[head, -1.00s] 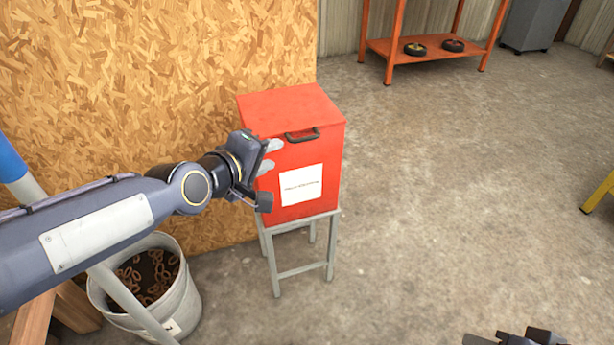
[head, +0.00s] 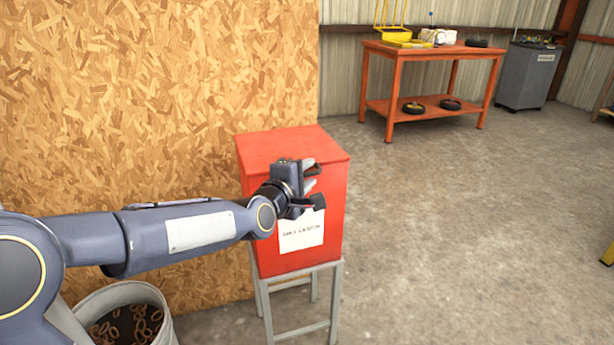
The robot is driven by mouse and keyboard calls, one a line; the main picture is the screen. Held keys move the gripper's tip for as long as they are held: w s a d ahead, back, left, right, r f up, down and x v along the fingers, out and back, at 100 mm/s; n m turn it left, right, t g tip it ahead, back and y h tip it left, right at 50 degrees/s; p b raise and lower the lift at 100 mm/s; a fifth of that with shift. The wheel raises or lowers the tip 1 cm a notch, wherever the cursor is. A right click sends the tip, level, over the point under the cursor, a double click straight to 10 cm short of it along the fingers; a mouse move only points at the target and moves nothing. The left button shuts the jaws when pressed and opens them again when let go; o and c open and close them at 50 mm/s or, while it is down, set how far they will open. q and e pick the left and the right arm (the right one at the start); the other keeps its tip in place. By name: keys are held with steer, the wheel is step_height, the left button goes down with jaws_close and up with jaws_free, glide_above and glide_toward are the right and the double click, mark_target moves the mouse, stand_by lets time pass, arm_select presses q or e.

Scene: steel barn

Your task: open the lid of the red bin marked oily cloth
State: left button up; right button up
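The red bin (head: 256,202) stands on a grey metal stand (head: 331,300) against the chipboard wall. Its flat lid (head: 285,145) is down. A white label (head: 302,235) is on the front; its print is too small to read. The dark lid handle (head: 314,170) is at the lid's front edge, mostly hidden by my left gripper. My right gripper is out of view.
A grey bucket (head: 168,305) of rusty rings stands at the lower left, below my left arm. An orange workbench (head: 388,80) and a grey cabinet (head: 525,78) stand at the back right. The concrete floor (head: 450,230) right of the bin is clear.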

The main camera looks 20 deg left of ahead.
arm_select(q)
steer(key=shift+w, duration=0.15)
jaws_close()
steer(key=shift+r, duration=0.1)
